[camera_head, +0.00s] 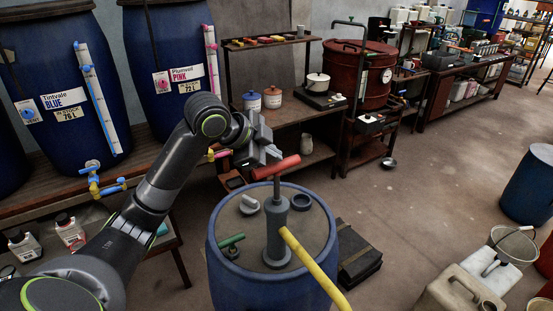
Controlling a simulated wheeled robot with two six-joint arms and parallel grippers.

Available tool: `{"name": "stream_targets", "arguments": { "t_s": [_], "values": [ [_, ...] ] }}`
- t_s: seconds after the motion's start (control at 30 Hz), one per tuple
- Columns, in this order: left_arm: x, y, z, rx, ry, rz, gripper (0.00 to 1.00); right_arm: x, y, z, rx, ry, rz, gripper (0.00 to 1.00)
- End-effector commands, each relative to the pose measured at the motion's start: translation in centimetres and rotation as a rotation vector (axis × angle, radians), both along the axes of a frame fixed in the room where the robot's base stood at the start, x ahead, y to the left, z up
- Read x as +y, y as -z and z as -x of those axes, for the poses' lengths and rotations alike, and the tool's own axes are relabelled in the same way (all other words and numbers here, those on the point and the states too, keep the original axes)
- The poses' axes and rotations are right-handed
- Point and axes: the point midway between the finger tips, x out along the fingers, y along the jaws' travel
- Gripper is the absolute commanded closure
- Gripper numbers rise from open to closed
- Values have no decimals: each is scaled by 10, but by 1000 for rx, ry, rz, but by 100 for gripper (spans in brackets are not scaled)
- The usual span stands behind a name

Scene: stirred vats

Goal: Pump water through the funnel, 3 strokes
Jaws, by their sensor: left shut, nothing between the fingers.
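A grey hand pump (277,228) stands upright on the lid of a blue drum (228,280). Its red T-handle (276,168) is on top of the rod, with a short length of rod showing. A yellow hose (312,268) runs from the pump down over the drum's front right. My left gripper (272,152) is shut and empty, just behind and above the handle; I cannot tell whether it touches. My right gripper is out of view.
A dark ring (301,202) and a green-handled valve (231,241) are also on the lid. Blue vats (180,60) stand behind left. A red vat (358,75) stands at the back. Pale jerrycans (455,292) and a bucket (512,243) are at right.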

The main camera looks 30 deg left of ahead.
Motion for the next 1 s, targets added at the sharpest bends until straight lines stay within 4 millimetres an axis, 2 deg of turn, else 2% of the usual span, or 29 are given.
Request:
{"name": "stream_targets", "arguments": {
  "t_s": [0.2, 1.0],
  "values": [
    [0, 8, 0, 2, -1, -1, 100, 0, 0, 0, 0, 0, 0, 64],
    [0, 14, 0, 3, -1, -1, 100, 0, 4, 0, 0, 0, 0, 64]
  ]
}}
